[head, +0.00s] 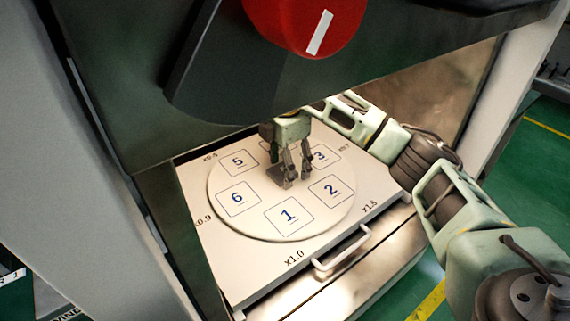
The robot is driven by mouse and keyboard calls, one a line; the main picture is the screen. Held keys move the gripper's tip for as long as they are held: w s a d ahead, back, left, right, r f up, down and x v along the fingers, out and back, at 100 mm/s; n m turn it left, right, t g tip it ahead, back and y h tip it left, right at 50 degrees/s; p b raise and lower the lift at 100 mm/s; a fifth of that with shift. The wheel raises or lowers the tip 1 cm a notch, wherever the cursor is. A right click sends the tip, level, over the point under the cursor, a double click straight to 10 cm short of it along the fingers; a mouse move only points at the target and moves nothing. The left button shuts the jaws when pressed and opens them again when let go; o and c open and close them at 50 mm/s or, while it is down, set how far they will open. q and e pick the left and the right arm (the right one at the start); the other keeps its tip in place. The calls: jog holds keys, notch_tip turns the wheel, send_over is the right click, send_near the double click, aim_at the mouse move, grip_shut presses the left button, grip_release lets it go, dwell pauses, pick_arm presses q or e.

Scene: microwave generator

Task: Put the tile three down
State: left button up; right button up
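A round white plate (237,222) with numbered squares lies on the pulled-out tray (262,274). The square marked 3 (321,156) is at the back right of the plate, partly hidden by my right gripper (297,178). That gripper points down over the middle of the plate, left of the 3. Its fingers look apart. A small dark patch (277,176) shows beside the fingers; I cannot tell whether it is a tile or a shadow. My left gripper is not in view.
Squares 1 (289,216), 2 (331,189), 5 (239,161) and 6 (237,198) also show. The tray has a white handle (342,250) in front. The dark housing with a red knob (305,22) overhangs the plate's back.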

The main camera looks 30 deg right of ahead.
jog(key=shift+r, duration=4.1)
